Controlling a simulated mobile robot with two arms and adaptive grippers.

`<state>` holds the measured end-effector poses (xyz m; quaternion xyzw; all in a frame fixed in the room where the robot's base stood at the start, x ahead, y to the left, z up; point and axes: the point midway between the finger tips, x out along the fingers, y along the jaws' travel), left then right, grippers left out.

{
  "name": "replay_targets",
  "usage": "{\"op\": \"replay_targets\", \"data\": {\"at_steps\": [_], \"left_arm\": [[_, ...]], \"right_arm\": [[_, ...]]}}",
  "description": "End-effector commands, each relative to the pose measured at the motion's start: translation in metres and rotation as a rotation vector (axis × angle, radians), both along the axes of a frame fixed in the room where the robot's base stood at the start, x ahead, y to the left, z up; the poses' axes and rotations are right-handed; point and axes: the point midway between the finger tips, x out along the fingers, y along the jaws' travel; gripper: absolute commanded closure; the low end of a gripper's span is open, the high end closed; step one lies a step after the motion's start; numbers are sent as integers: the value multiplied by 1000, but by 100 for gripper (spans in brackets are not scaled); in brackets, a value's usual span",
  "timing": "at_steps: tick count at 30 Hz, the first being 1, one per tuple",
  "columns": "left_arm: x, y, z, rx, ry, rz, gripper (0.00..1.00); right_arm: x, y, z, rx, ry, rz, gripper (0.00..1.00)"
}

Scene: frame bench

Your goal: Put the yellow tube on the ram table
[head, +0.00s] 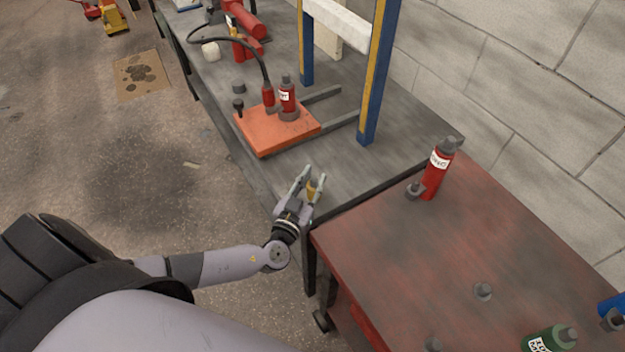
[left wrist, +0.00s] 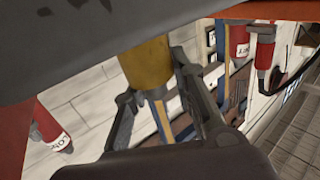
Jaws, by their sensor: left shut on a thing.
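The yellow tube (head: 315,188) is between the fingers of my left gripper (head: 311,176), which is shut on it. In the left wrist view the yellow tube (left wrist: 148,62) shows large between the dark fingers; its upper end is hidden by a dark part in front. The gripper is above the near end of the grey bench (head: 350,165). The orange plate (head: 262,142), which looks like the ram table, lies on the grey bench beyond the gripper, apart from the tube. My right gripper is not in view.
A red cylinder (head: 287,97) and a hose-fed red ram (head: 268,97) stand on the orange plate. A blue and yellow frame (head: 373,80) rises beside it. A red bottle (head: 436,175) stands on the dark red cabinet (head: 400,250). Bare grey bench lies between gripper and plate.

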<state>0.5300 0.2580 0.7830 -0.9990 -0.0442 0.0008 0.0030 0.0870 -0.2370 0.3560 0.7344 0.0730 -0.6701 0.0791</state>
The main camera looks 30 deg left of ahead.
Motion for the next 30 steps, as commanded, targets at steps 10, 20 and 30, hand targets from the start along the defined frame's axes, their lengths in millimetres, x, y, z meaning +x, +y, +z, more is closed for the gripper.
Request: {"op": "replay_targets", "data": {"at_steps": [10, 20, 30], "left_arm": [[0, 0, -3, 1, 0, 0, 71], [0, 0, -3, 1, 1, 0, 56], [-1, 0, 3, 1, 1, 0, 56]], "right_arm": [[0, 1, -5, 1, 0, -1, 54], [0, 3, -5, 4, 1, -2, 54], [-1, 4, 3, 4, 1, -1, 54]]}}
